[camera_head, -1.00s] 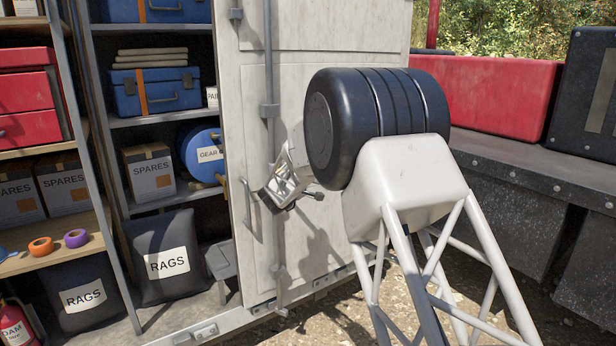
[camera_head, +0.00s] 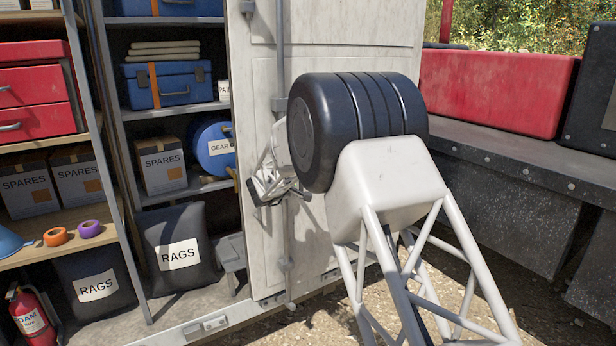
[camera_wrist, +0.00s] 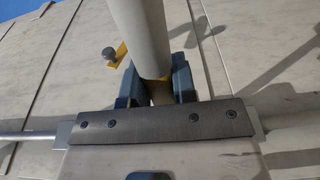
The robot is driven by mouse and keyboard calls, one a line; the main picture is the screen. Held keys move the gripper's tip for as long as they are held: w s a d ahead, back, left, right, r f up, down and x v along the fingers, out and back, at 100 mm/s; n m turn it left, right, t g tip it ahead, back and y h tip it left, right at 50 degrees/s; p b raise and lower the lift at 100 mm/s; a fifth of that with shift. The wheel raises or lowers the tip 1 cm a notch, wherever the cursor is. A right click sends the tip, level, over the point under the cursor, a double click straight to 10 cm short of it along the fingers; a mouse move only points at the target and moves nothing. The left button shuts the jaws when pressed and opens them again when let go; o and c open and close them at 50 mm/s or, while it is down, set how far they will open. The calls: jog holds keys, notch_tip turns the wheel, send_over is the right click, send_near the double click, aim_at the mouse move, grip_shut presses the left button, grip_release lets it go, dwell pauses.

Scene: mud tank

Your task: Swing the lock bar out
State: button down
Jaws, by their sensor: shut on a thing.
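The pale cabinet door (camera_head: 345,50) carries a thin vertical grey rod (camera_head: 280,55) in brackets. My gripper (camera_head: 262,190) is at the door's left part, low beside this rod, partly hidden by my own dark wrist drum. In the wrist view my gripper (camera_wrist: 158,90) has its blue fingers shut on a thick grey bar (camera_wrist: 140,35), apparently the lock bar, which runs up out of view. Yellow pieces show beside the bar, with a small grey knob (camera_wrist: 109,53) on the left one. The bar's far end is out of view.
Open shelves at left hold red drawers (camera_head: 35,90), a blue case (camera_head: 165,85), spares boxes (camera_head: 162,165) and a rags bag (camera_head: 180,225). A fire extinguisher (camera_head: 33,318) stands at lower left. A dark bench (camera_head: 520,165) with a red box (camera_head: 495,90) is at right.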

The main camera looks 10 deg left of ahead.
jog(key=c, duration=0.9)
grip_release()
jog(key=shift+s+a, duration=0.1)
jog(key=shift+v, duration=3.85)
